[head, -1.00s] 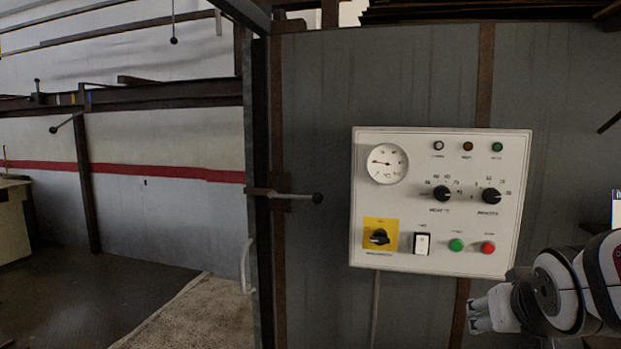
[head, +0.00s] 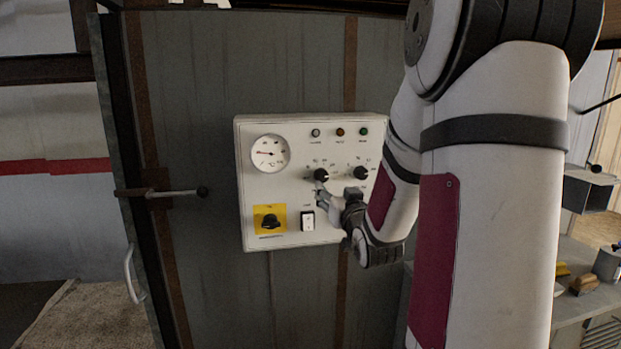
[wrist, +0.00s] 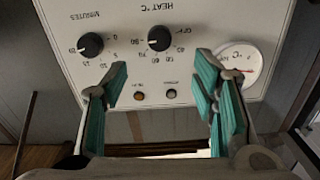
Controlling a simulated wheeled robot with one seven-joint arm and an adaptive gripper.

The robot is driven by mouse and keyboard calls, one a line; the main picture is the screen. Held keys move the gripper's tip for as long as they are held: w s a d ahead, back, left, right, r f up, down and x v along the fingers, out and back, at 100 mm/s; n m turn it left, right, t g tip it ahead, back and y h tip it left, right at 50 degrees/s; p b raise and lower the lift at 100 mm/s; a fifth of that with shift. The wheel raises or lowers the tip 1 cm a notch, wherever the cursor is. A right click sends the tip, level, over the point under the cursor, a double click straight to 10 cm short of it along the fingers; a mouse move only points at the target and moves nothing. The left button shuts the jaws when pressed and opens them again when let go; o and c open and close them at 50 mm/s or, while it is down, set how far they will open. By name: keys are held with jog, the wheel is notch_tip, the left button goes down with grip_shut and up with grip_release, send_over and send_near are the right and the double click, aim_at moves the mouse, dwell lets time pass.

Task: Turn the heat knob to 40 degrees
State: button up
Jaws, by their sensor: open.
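The heat knob (head: 321,175) is a round black dial on the white control panel (head: 258,190). In the wrist view, which is upside down, the heat knob (wrist: 159,38) sits beside its "HEAT °C" label, inside a ring of printed numbers. A pale mark shows near its left edge there, but I cannot read its exact setting. My gripper (head: 321,193) is close to the panel, just below the heat knob in the head view. In the wrist view my gripper (wrist: 160,85) has its teal-padded fingers wide apart, with nothing between them and the knob beyond the tips.
The minutes knob (wrist: 90,44) is close beside the heat knob. A round gauge (head: 270,153), small lamps (head: 340,132), a yellow-backed switch (head: 269,219) and a white rocker switch (head: 308,220) share the panel. A handle lever (head: 175,193) sticks out at left.

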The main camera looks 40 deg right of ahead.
aim_at(322, 177)
jog(key=x, duration=1.1)
jog(key=shift+w+d, duration=0.15)
jog(key=shift+w, duration=0.15)
jog(key=c, duration=1.2)
